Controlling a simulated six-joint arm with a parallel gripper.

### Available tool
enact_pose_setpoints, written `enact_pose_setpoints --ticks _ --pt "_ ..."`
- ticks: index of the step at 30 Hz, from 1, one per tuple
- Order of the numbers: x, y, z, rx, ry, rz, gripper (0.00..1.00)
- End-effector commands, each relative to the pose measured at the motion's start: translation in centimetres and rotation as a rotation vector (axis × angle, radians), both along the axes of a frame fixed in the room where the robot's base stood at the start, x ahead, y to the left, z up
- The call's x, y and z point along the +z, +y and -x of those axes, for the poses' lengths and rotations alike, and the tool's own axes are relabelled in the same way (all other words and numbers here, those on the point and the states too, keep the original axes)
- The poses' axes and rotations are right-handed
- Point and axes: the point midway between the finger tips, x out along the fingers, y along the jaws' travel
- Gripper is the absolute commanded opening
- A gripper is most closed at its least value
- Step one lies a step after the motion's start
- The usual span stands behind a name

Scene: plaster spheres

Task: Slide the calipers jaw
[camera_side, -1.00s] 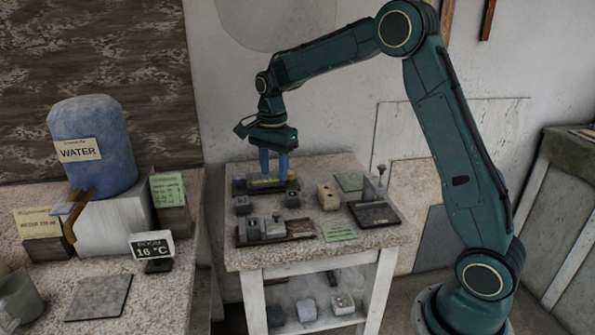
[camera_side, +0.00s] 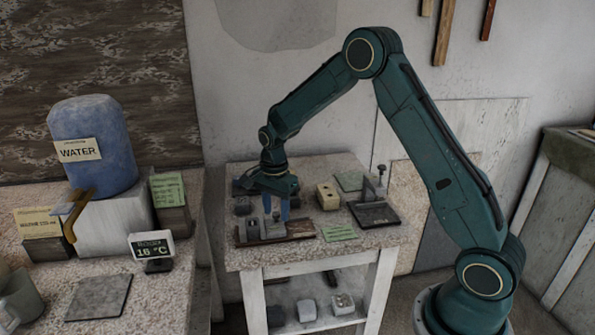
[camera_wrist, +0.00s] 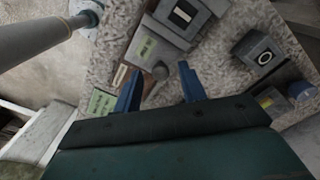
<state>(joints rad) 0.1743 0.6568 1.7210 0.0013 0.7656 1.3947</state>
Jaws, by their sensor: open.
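What looks like the calipers, a dark brown rail (camera_side: 299,228) with upright grey blocks (camera_side: 275,231), lies at the front left of the small table. I cannot tell for certain which block is the sliding jaw. My gripper (camera_side: 276,212) points down over these blocks with its two blue fingers apart. In the wrist view my gripper (camera_wrist: 159,69) is open, with a small brown knob (camera_wrist: 160,71) showing between the fingertips. A grey block with a green label (camera_wrist: 147,48) lies just beyond them. I see no clear contact.
A beige block (camera_side: 327,196) and a dark tray-like stand (camera_side: 375,213) with a post are to the right. A green card (camera_side: 339,232) lies at the table's front edge. Several small lumps (camera_side: 307,310) sit on the lower shelf. A blue water jug (camera_side: 92,145) stands on the left bench.

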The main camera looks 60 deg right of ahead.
Motion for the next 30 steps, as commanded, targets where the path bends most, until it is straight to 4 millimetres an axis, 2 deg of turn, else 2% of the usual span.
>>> enact_pose_setpoints --ticks 9,15,20,30 --pt "-0.2 0.0 0.0 0.0 0.0 0.0 0.39" --pt "-0.1 0.0 0.0 0.0 -0.001 0.0 0.0" --pt "-0.1 0.0 0.0 0.0 -0.001 0.0 0.0" --pt "-0.1 -1.3 1.3 0.0 -0.003 -0.001 0.0"
